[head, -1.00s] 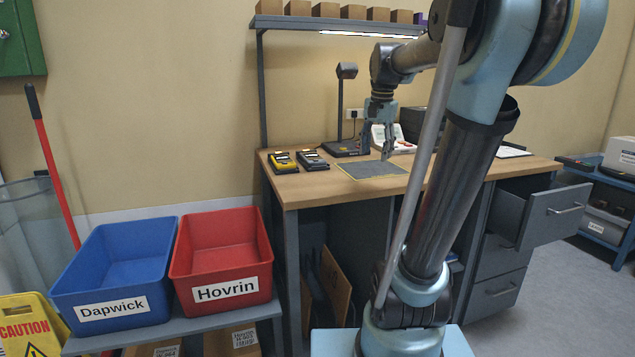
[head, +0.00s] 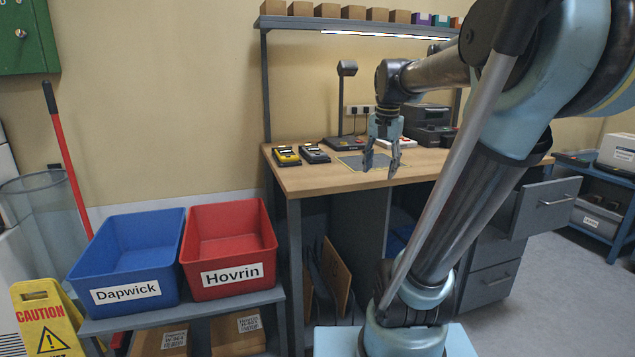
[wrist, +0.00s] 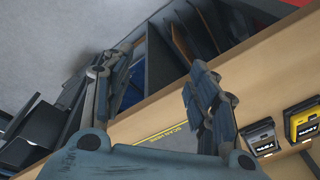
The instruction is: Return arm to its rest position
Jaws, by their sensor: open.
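My gripper (head: 382,168) is open and empty in the head view. It hangs in the air by the front edge of the wooden workbench (head: 290,180), in front of the grey mat (head: 352,160). In the wrist view my gripper (wrist: 150,100) has its two fingers spread apart with nothing between them. The bench edge and the open space below it show past the fingers. My arm reaches across the right half of the head view and hides part of the bench.
A yellow device (head: 286,155) and a grey device (head: 314,153) lie on the bench's left end. A blue Dapwick bin (head: 126,293) and a red Hovrin bin (head: 231,274) stand empty at lower left. An open drawer (head: 545,205) juts out at right. A shelf (head: 350,27) hangs above.

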